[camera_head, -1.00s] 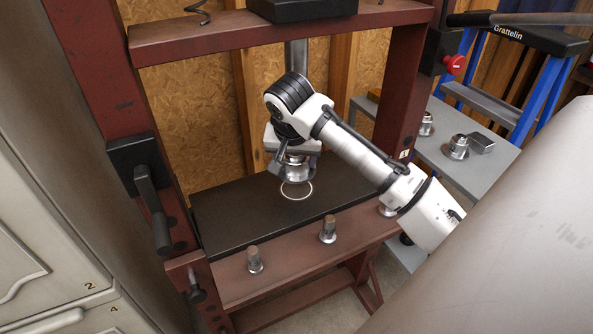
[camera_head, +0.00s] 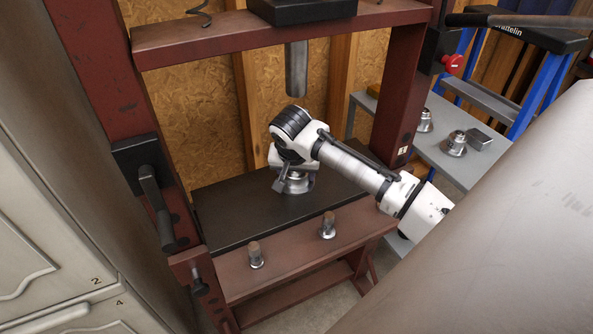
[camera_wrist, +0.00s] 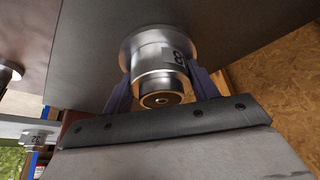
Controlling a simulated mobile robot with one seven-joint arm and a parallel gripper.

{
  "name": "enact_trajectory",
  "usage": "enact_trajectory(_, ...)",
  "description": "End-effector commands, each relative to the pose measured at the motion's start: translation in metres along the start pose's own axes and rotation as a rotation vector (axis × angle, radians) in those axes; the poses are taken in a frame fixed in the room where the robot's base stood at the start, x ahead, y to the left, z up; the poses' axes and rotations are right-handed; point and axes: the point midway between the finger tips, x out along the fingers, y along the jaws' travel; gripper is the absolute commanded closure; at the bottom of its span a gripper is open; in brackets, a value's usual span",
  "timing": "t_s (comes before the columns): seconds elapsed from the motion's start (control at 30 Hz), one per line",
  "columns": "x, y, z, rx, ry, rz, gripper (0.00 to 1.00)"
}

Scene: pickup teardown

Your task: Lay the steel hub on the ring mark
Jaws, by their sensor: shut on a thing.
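The steel hub (camera_head: 295,184) is at the black press bed (camera_head: 230,210), under my gripper (camera_head: 291,178). In the wrist view the hub (camera_wrist: 157,62) is a stepped steel cylinder with a wide flange and a dark label. My gripper's purple fingers (camera_wrist: 160,88) are shut on its narrower part, one on each side. The hub's flange is at or very close to the bed; I cannot tell if it touches. The ring mark is hidden now, behind or under the hub and gripper.
The press ram (camera_head: 297,70) hangs above my wrist, between the red posts (camera_head: 405,90). Two steel parts (camera_head: 256,254) (camera_head: 327,226) stand on the red front beam. More parts (camera_head: 457,144) stand on the grey side table (camera_head: 440,160). The bed's left side is bare.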

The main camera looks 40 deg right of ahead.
Motion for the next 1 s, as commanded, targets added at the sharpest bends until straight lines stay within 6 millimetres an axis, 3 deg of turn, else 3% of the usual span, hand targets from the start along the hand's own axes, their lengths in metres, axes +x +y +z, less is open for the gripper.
enact_trajectory(0.27,0.003,0.000,0.001,0.001,0.003,-0.001,0.94)
enact_trajectory(0.3,0.003,0.000,0.001,0.000,0.000,0.001,0.36)
enact_trajectory(0.43,0.003,0.000,0.001,0.000,-0.001,0.001,0.20)
enact_trajectory(0.83,-0.004,0.000,0.000,0.000,0.000,0.000,0.20)
enact_trajectory(1.0,-0.033,-0.001,0.000,0.000,0.003,-0.003,0.20)
